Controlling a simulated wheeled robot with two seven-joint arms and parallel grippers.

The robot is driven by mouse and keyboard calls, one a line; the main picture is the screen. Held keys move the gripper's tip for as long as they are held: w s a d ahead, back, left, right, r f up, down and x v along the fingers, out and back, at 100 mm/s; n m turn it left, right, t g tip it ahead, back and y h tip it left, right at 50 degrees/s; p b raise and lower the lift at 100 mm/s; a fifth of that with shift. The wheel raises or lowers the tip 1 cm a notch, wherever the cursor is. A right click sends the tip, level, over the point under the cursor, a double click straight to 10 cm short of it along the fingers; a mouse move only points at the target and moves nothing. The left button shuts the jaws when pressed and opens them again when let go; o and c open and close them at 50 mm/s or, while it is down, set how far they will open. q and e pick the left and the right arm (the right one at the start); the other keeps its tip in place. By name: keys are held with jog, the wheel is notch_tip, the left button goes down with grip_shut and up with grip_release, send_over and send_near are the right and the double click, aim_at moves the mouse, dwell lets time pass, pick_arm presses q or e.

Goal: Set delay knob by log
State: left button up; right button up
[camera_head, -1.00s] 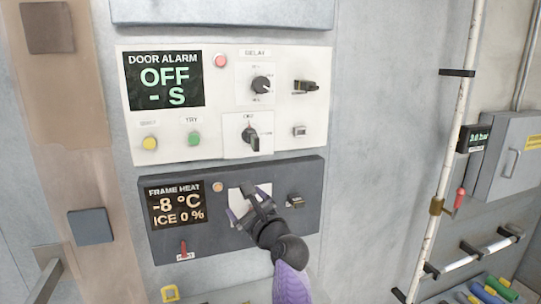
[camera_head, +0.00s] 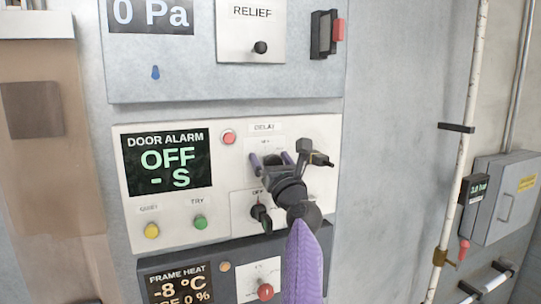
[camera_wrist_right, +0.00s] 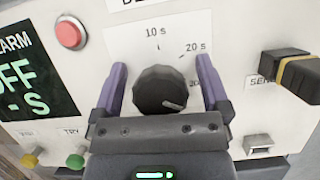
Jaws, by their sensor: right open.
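The black delay knob (camera_wrist_right: 160,90) sits on the white door alarm panel (camera_head: 225,215). In the right wrist view its dial is marked 10 s at the top and 20 s at upper right; a lower right mark is partly hidden. A pale line on the knob points to the lower right. My right gripper (camera_head: 272,160) is open, with its purple fingers on either side of the knob; it also shows in the right wrist view (camera_wrist_right: 160,82). I cannot tell whether the fingers touch it. The door alarm display (camera_head: 168,162) reads OFF and - S. My left gripper is out of view.
A smaller mode knob (camera_head: 260,215) is below my gripper. A red button (camera_head: 229,137), yellow button (camera_head: 152,231) and green button (camera_head: 200,222) are on the left part. A dark latch-like part (camera_head: 318,159) projects at right. The relief panel is above, the frame heat panel (camera_head: 225,255) below.

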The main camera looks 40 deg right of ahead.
jog(key=shift+w+d+r, duration=0.1)
jog(key=shift+c, duration=0.4)
jog(key=c, duration=1.2)
jog(key=shift+n, duration=0.3)
